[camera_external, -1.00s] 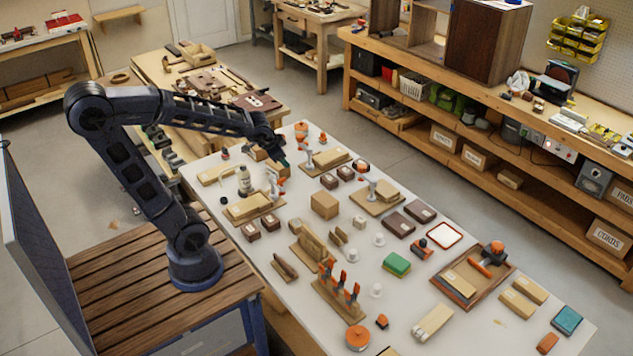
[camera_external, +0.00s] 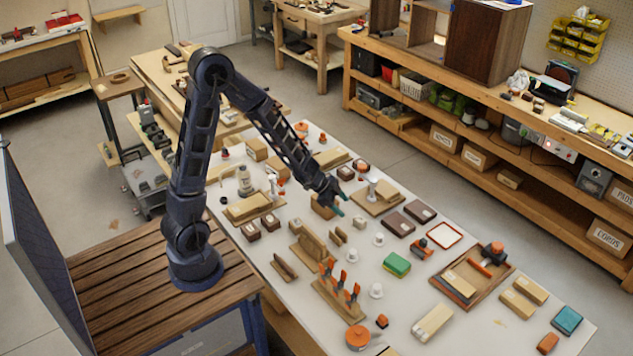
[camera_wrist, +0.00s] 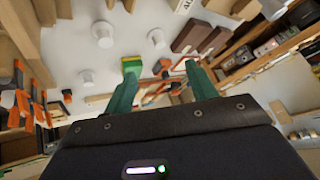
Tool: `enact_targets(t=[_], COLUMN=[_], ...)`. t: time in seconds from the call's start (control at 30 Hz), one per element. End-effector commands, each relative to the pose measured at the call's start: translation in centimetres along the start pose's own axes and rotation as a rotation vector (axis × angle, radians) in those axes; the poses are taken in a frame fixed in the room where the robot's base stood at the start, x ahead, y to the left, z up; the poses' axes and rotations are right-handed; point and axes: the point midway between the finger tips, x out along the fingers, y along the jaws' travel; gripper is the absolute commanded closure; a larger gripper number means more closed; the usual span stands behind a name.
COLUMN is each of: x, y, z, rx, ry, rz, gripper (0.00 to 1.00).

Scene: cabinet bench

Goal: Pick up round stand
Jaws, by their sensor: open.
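Several small white round stands, each with a raised knob, stand on the bench: one near the middle (camera_external: 352,256), one further right (camera_external: 378,240) and one nearer the front (camera_external: 376,290). They also show in the wrist view, at upper left (camera_wrist: 102,33), upper middle (camera_wrist: 156,38) and left (camera_wrist: 85,77). I cannot tell which one the task names. My gripper (camera_external: 341,204) is open, with nothing between its green fingers, above the bench and beyond these stands. In the wrist view, my gripper (camera_wrist: 160,70) points toward a green block, apart from the stands.
A green block (camera_external: 397,263) lies right of the white stands. A wooden rack with orange clamps (camera_external: 340,300) stands in front. Brown boxes (camera_external: 398,224), a wooden tray (camera_external: 440,286) and several wood blocks crowd the bench. An orange round piece (camera_external: 357,338) is near the front edge.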

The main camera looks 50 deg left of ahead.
Motion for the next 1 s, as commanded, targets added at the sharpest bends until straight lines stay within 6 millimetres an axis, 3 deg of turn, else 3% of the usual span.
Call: enact_targets(t=[0.03, 0.2, 0.4, 1.0], x=[1.5, 5.1, 7.3, 10.8], y=[1.1, 4.7, 7.9, 9.8], z=[0.1, -0.2, -0.3, 1.8], rx=[0.010, 0.045, 0.058, 0.062], ry=[0.022, 0.111, 0.187, 0.214], rz=[0.046, 0.192, 0.316, 0.357], gripper=[0.43, 0.43, 0.43, 0.43])
